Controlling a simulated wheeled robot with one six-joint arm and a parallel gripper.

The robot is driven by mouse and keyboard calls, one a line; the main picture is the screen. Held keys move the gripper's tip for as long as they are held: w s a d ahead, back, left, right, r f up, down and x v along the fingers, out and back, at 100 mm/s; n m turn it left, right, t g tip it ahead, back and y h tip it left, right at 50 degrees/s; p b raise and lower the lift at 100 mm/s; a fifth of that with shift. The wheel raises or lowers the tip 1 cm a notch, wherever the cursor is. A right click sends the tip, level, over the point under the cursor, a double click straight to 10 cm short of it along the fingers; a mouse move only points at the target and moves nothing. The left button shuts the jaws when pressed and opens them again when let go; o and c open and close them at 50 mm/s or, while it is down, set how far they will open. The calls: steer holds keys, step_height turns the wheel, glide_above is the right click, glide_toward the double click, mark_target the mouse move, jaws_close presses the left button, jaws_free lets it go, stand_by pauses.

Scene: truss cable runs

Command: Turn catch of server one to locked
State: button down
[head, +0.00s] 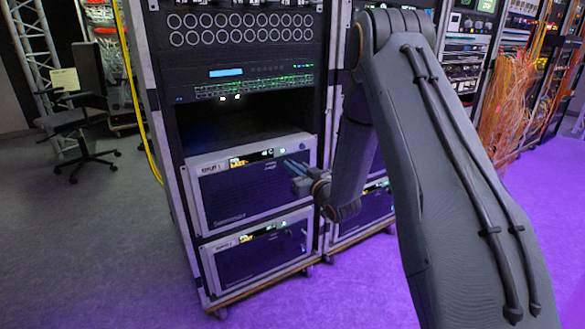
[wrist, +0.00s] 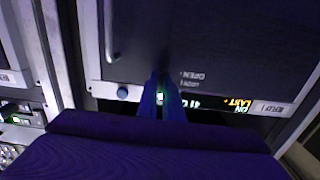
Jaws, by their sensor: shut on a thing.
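Server one (head: 245,198) is the upper of two wide units low in the rack, with a pale frame, a dark front and a small label at its top left. My gripper (head: 293,166) reaches in from the right to the upper right of this front. In the wrist view my blue fingers (wrist: 160,92) come together at the edge of the dark panel (wrist: 150,45), beside small printed words that seem to read OPEN. They are shut on the catch, which is mostly hidden between them, so its angle cannot be told. A small lit spot shows between the fingers.
A similar unit (head: 262,250) sits directly below server one. Above it are an open dark bay (head: 245,122) and a panel with green lights (head: 250,87). A second rack stands close on the right. The floor at left, with an office chair (head: 75,120), is mostly free.

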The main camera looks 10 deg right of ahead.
steer(key=c, duration=1.9)
jaws_free()
steer(key=p+v, duration=0.1)
steer(key=v, duration=0.7)
steer(key=shift+w+a, duration=0.1)
